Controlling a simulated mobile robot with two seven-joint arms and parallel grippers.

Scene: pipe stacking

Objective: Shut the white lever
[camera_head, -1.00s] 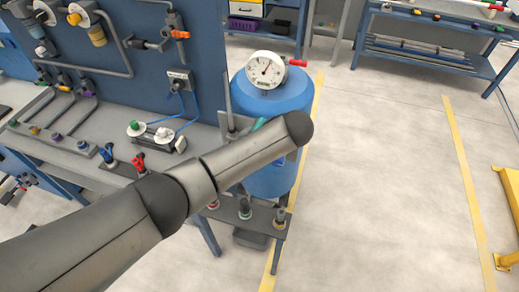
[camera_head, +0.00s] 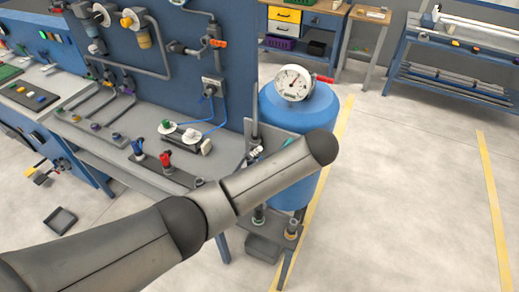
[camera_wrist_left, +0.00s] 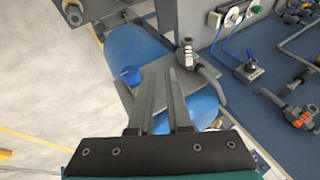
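A small whitish lever-like part (camera_head: 257,152) stands by an upright grey pipe at the right end of the workbench, beside the blue tank; I cannot tell for sure that it is the white lever. A similar pale grey fitting (camera_wrist_left: 188,50) shows in the left wrist view, just beyond and right of the fingertips. My left gripper (camera_wrist_left: 163,78) points toward it, with a narrow gap between its fingers and nothing visible held. In the head view my left forearm hides most of this gripper and the area below. My right gripper is not in view.
The blue tank (camera_head: 308,110) with a round white gauge (camera_head: 293,82) stands right of the bench. A red lever valve (camera_head: 166,160) and a blue one (camera_head: 138,150) sit on the bench (camera_head: 215,160). The floor at right (camera_head: 420,190) is clear.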

